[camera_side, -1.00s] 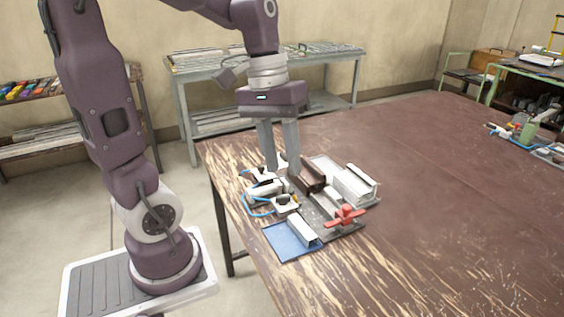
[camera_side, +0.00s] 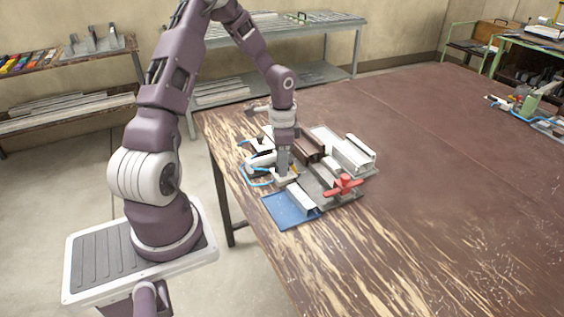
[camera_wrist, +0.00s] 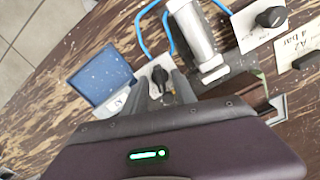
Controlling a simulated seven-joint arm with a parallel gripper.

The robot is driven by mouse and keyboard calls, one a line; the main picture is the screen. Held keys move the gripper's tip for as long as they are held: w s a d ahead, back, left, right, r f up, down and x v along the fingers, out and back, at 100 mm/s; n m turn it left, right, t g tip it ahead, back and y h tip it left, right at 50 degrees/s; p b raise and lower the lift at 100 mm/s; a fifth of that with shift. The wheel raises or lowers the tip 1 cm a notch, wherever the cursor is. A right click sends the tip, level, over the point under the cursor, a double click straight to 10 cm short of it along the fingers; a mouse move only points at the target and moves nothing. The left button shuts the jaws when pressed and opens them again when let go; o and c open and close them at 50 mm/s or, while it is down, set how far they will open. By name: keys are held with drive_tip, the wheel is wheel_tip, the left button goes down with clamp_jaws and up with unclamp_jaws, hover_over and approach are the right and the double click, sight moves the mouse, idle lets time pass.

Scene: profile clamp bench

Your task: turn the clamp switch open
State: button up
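A small switch with a black knob (camera_wrist: 159,76) on a pale plate is just beyond my fingertips in the wrist view. My gripper (camera_wrist: 158,80) has its two grey fingers spread, one on either side of the knob. Whether they touch it cannot be told. In the side view my gripper (camera_side: 284,172) points straight down and hides most of the pale switch plate (camera_side: 286,181). The knob's setting is hard to read. The clamp fixture, with a silver cylinder (camera_wrist: 190,32), lies beside the switch.
A second black knob (camera_wrist: 270,17) sits on another pale plate, near a label plate (camera_wrist: 297,50) reading "A2 4 bar". Blue hoses (camera_wrist: 143,30) loop close by.

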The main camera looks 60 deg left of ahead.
drive_tip(key=shift+c, duration=0.4)
clamp_jaws()
drive_tip(key=n, duration=0.4)
drive_tip(key=shift+o, duration=0.4)
unclamp_jaws()
wheel_tip(320, 180, up, 7)
drive_tip(key=shift+r, duration=0.1)
